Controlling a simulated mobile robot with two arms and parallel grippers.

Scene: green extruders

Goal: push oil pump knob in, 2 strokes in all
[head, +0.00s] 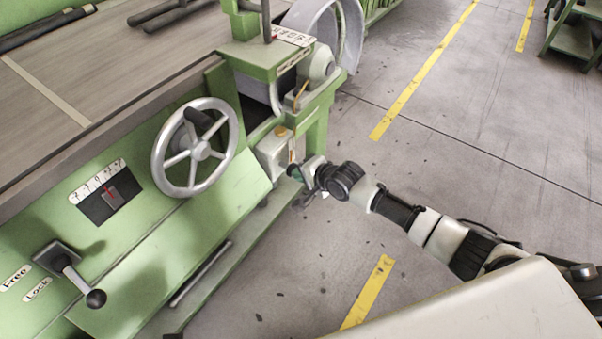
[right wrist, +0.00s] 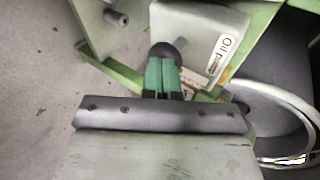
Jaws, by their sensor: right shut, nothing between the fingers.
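The oil pump is a pale box (head: 270,158) on the green machine's end, below and right of the handwheel. In the right wrist view its white face (right wrist: 200,35) bears the label "Oil pump". The dark round knob (right wrist: 168,51) shows just beyond the tips of my right gripper (right wrist: 164,66). The green fingers are shut together with nothing between them and overlap the knob's lower edge; I cannot tell whether they touch it. In the head view my right gripper (head: 295,172) is at the pump box, and the knob is not clear there. My left gripper is not in view.
A grey handwheel (head: 195,148) stands left of the pump. A black-knobbed lever (head: 72,272) is at lower left. A curved grey guard (head: 350,30) rises behind the pump. The grey floor (head: 430,170) to the right is open, with yellow lines.

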